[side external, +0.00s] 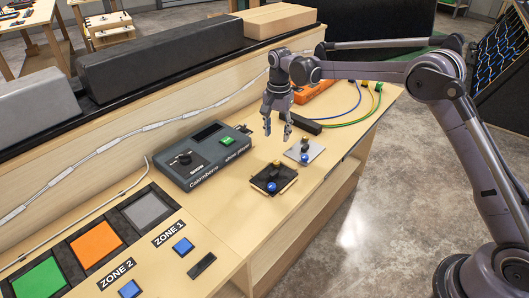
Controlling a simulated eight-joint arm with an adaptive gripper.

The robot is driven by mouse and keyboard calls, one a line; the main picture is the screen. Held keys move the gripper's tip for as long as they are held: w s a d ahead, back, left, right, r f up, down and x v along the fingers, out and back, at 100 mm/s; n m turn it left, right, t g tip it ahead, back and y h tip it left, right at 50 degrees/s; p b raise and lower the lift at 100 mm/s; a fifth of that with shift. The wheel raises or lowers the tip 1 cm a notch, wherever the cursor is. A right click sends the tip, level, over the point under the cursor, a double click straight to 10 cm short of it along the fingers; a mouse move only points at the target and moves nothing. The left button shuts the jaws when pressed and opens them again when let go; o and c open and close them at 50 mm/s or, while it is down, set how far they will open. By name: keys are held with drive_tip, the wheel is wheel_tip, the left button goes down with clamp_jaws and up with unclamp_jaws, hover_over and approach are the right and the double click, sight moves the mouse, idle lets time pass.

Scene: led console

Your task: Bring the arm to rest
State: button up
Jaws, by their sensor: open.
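My gripper (277,131) points down with its fingers apart and nothing between them. It hangs above the wooden bench (226,215), right of the grey console box (203,155) with a dark knob, a small screen and a green button. A black plate (262,187) with a blue ball and a yellow knob lies on the bench below and in front of the gripper. A light grey plate (313,155) with similar knobs lies to its right. My arm reaches in from the right side.
Blue buttons (183,246) sit beside ZONE 1 and ZONE 2 labels. Green, orange and grey squares (97,243) line the left. An orange device (312,90) with cables and a black bar (303,123) lie behind. Large blocks (160,57) stand on the rear ledge.

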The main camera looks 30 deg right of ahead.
drive_tip(key=shift+r, duration=0.65)
drive_tip(key=s+d+r+n+t, duration=0.3)
drive_tip(key=s+r+n, duration=0.3)
drive_tip(key=s+r, duration=0.75)
drive_tip(key=s+f+n+t, duration=0.2)
drive_tip(key=s+n, duration=0.1)
drive_tip(key=s, duration=0.6)
drive_tip(key=s+d+f+n+t, duration=0.1)
drive_tip(key=s+f+n+t, duration=0.1)
drive_tip(key=s, duration=0.7)
drive_tip(key=shift+d+f+n, duration=0.15)
drive_tip(key=shift+f+n, duration=0.25)
drive_tip(key=shift+f, duration=0.1)
